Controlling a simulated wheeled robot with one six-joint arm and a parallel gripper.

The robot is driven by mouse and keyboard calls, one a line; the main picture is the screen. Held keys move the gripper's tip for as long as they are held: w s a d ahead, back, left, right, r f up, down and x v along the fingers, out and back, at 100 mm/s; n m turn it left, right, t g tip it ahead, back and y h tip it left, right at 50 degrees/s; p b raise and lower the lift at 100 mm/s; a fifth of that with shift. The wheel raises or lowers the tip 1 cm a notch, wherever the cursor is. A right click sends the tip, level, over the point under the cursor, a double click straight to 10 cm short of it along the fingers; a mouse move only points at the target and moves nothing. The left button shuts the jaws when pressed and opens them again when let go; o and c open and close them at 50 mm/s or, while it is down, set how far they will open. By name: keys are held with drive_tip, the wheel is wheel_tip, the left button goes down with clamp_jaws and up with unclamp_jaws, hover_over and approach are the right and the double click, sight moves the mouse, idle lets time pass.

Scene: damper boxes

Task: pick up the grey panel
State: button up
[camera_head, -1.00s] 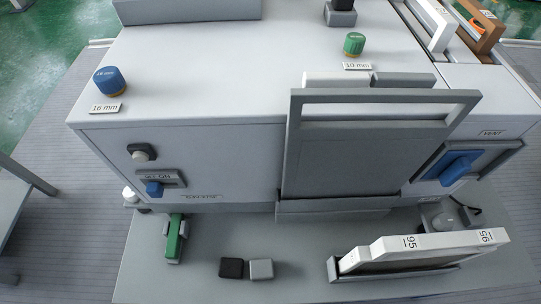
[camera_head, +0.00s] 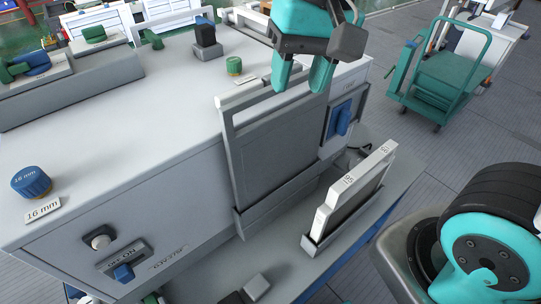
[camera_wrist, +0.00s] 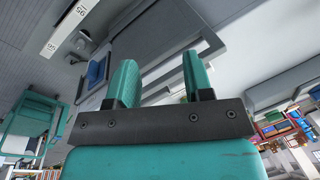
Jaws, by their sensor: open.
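The grey panel (camera_head: 265,150) stands upright in a slot on the front face of the white box, with an open handle frame along its top. My gripper (camera_head: 301,86) is at the panel's upper right end in the head view, its two teal fingers pointing down and apart. It partly hides the top right of the handle. In the wrist view my gripper (camera_wrist: 160,75) shows both fingers spread, with grey surfaces beyond the tips. I see nothing held. Whether the fingers straddle the handle bar or are in front of it, I cannot tell.
A second panel with a white top edge (camera_head: 352,183) marked 95 stands in a holder on the ledge. A blue switch (camera_head: 340,118) is right of the grey panel. Blue (camera_head: 31,181) and green (camera_head: 233,65) knobs rise from the box top. A teal cart (camera_head: 450,75) stands at right.

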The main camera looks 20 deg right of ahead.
drive_tip(key=w+d+r+m+h+p, duration=0.1)
drive_tip(key=w+d+r+m+h, duration=0.1)
drive_tip(key=w+r+m, duration=0.65)
drive_tip(key=m+p, duration=0.3)
drive_tip(key=m, duration=0.2)
hover_over(283, 110)
wheel_tip(283, 110, down, 13)
drive_tip(key=shift+w+r, duration=0.1)
drive_tip(key=shift+f+p, duration=1.05)
drive_tip(key=shift+f, duration=1.65)
clamp_jaws()
drive_tip(key=shift+r, duration=0.1)
